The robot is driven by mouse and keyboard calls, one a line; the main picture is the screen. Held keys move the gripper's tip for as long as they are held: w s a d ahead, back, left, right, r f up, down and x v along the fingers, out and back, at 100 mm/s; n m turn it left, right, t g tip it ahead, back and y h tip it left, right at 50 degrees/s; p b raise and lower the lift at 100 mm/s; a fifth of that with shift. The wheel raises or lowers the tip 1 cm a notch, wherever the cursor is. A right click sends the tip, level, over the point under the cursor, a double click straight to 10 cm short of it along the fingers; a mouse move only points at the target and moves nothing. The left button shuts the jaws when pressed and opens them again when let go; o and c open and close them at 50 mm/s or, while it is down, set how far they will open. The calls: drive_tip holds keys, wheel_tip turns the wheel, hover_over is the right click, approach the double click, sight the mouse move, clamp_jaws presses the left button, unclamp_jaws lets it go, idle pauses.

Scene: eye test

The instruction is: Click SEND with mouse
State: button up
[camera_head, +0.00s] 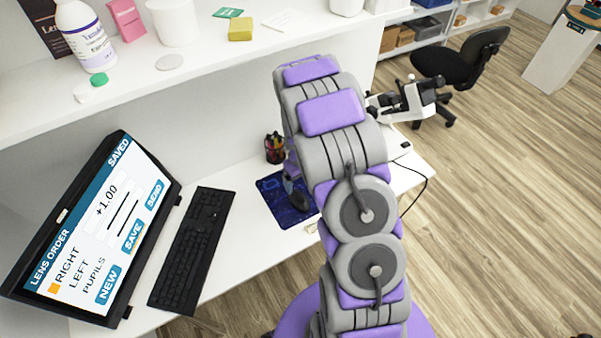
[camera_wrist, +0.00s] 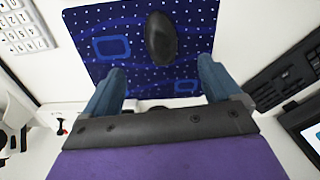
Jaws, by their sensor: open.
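The monitor (camera_head: 100,225) at the left shows a "LENS ORDER" page with "SAVED" at its top and +1.00 in a field. An orange square stands beside RIGHT. The SEND button (camera_head: 155,195) is blue, with SAVE and NEW below it; I see no pointer. The dark mouse (camera_wrist: 161,38) lies on a blue starry mouse pad (camera_wrist: 100,25); in the head view the pad (camera_head: 275,198) is partly behind my arm. My gripper (camera_wrist: 161,68) is open and empty, its fingers spread to either side of the mouse's near end. Contact cannot be told.
A black keyboard (camera_head: 192,248) lies between monitor and pad. A pen cup (camera_head: 275,147) stands behind the pad. A keypad device (camera_wrist: 22,28) is at upper left in the wrist view. A shelf (camera_head: 230,60) with a bottle (camera_head: 85,35) runs above the desk.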

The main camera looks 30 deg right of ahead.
sight(301, 199)
wheel_tip(301, 199, down, 12)
drive_tip(key=shift+f+b, duration=0.25)
drive_tip(key=shift+b, duration=0.45)
drive_tip(key=c, duration=1.1)
drive_tip(key=shift+d, duration=0.1)
